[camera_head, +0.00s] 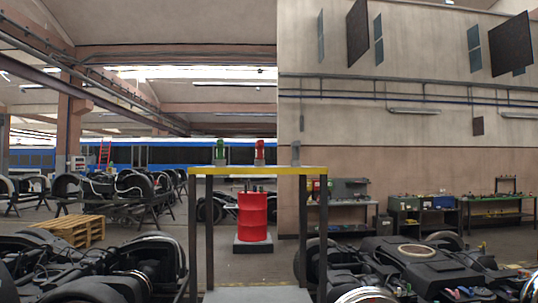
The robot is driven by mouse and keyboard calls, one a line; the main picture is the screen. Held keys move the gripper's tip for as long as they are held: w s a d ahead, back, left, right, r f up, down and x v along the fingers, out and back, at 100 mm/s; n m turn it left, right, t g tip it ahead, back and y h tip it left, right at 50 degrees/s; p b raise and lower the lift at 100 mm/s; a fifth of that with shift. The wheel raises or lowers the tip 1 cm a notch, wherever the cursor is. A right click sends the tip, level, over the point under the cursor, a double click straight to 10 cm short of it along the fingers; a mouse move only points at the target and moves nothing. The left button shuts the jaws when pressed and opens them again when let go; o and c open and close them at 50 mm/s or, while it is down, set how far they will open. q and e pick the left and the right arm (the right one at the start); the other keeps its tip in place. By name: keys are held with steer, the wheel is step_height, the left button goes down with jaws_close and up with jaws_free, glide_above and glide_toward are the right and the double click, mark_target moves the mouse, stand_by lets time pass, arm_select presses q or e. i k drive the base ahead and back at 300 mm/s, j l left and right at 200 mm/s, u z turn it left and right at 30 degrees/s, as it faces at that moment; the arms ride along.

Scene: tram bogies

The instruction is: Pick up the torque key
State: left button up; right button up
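A tall narrow stand (258,171) with a yellow-edged top and dark legs is in the middle of the head view. On its top are a small upright green object (220,149), a red object (260,149) and a grey object (296,153), in a row from left to right. They are too small to tell whether one of them is the torque key. I cannot make out the torque key for certain anywhere else. Neither of my grippers shows in this view.
A red drum (253,216) stands behind the stand. Dark bogies fill the lower left (85,268) and lower right (410,262). A wooden pallet (70,230) lies at left. Workbenches (425,215) line the right wall. Open floor shows between the pallet and the drum.

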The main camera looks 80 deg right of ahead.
mark_target(220, 160)
steer(key=l+z, duration=0.1)
steer(key=z, duration=2.05)
